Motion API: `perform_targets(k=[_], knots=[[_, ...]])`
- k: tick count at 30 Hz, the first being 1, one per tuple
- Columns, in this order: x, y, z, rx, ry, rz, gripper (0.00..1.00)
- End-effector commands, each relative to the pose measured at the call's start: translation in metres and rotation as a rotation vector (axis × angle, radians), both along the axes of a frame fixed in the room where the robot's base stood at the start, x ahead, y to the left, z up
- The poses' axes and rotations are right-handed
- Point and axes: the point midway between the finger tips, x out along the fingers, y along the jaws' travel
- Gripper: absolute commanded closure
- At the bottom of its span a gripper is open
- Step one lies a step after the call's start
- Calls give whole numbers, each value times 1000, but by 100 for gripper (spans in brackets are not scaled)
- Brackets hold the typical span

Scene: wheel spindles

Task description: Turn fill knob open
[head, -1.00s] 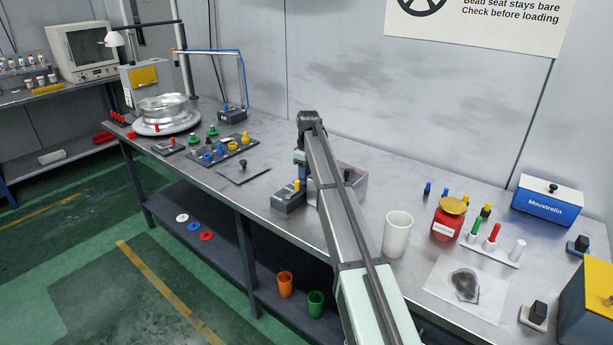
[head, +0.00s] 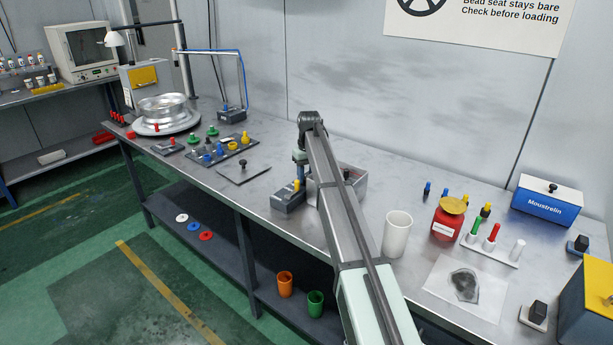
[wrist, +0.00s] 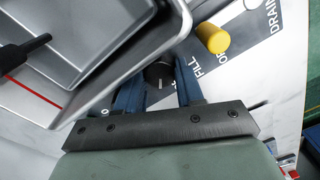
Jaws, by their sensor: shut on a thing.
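In the wrist view the fill knob (wrist: 156,70) is a round black knob with a short white mark, beside the printed word FILL. My gripper (wrist: 161,76) has its two blue fingers on either side of the knob, shut on it. A yellow knob (wrist: 212,38) stands to the right, between the FILL and DRAIN lettering. In the head view my gripper (head: 302,177) is mostly hidden by my arm, just behind a dark box (head: 288,200) with a yellow knob on top. The fill knob is hidden there.
A grey metal basin (wrist: 88,98) with a red line inside is close to the left finger; a black handle (wrist: 25,48) reaches over it. In the head view a white cup (head: 397,235) and a red jar (head: 448,222) stand right of my arm on the bench.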

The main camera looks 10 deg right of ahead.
Motion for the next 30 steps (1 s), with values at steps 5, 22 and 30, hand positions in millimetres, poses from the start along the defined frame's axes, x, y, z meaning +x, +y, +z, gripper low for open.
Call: perform_targets(k=[5,22,30], knots=[[0,0,0,1,0,-3,94],[0,0,0,0,0,-2,38],[0,0,0,0,0,0,38]])
